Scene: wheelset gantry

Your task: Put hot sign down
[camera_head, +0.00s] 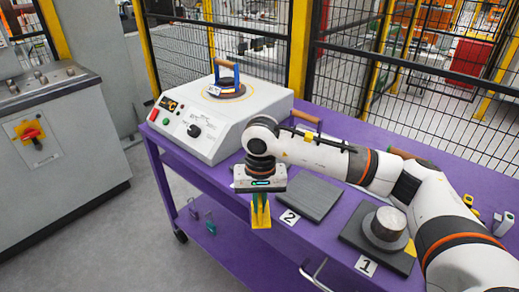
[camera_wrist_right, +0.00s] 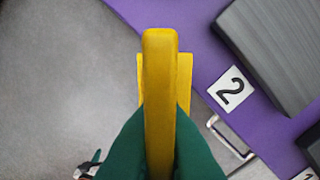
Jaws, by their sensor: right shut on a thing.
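My right gripper (camera_head: 259,206) is shut on a yellow sign (camera_head: 261,217), with the sign between its green fingers. It points down at the front edge of the purple table (camera_head: 335,238), left of the dark plate marked 2. In the right wrist view the sign (camera_wrist_right: 160,65) stands between the green fingers (camera_wrist_right: 160,150), seen from above with a narrow top and a wider part behind. Grey floor shows beneath and left of it, and the table edge is to its right. No writing on the sign is readable. My left gripper is not in view.
Plate 2 (camera_head: 308,196) looks bare. Plate 1 (camera_head: 350,232) bears a grey stepped metal part (camera_head: 386,227). A black mesh fence (camera_head: 345,60) stands behind the table.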

